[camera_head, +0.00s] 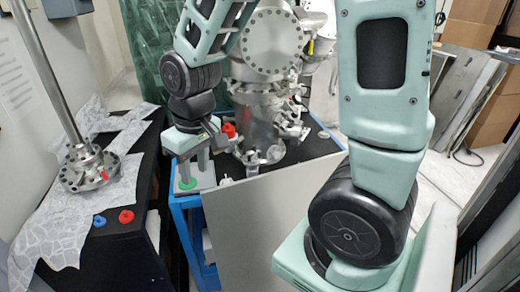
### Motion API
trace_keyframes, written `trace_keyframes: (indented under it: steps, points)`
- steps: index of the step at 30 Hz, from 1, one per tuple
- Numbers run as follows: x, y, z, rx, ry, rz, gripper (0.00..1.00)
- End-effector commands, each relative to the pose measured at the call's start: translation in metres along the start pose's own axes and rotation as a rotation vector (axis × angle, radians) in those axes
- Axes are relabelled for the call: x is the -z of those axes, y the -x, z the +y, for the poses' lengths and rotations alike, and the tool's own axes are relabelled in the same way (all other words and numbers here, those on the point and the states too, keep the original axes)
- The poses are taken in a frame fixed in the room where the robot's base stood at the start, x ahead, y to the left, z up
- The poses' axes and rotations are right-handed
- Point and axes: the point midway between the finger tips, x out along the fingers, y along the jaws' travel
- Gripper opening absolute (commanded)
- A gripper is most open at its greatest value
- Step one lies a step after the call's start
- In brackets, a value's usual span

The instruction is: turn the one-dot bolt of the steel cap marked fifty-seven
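A large round steel cap (271,40) with a ring of bolts faces me on the steel vacuum chamber (258,118) at the top middle. No number or dot mark is readable on it, so I cannot tell whether it is the one marked fifty-seven. My gripper (196,150) hangs from my wrist, left of the chamber and over the left part of its bench. Its fingers are small and blend with grey parts there. I cannot tell if they are open or hold anything.
A steel flange (88,172) with a long rod stands on a patterned cloth (50,228) at left. A red ring (126,216) and a blue ring (99,221) lie nearby. A green ring (187,183) is below my gripper. A pale panel (270,225) fronts the blue-framed bench.

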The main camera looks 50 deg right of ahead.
Motion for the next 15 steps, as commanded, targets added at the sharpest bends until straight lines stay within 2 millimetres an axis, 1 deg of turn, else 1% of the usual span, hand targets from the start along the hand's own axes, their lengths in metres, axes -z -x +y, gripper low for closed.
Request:
trace_keyframes:
  steps: [1, 3, 9, 13, 15]
  points:
    - [-0.009, 0.002, -0.017, 0.007, 0.042, -0.001, 0.35]
    - [-0.020, 0.004, -0.034, 0.015, 0.086, -0.005, 0.35]
    - [-0.046, 0.009, -0.069, 0.029, 0.186, -0.016, 0.35]
    - [-0.062, 0.014, -0.086, 0.036, 0.250, -0.024, 0.35]
    - [-0.049, 0.012, -0.071, 0.032, 0.214, -0.022, 0.35]
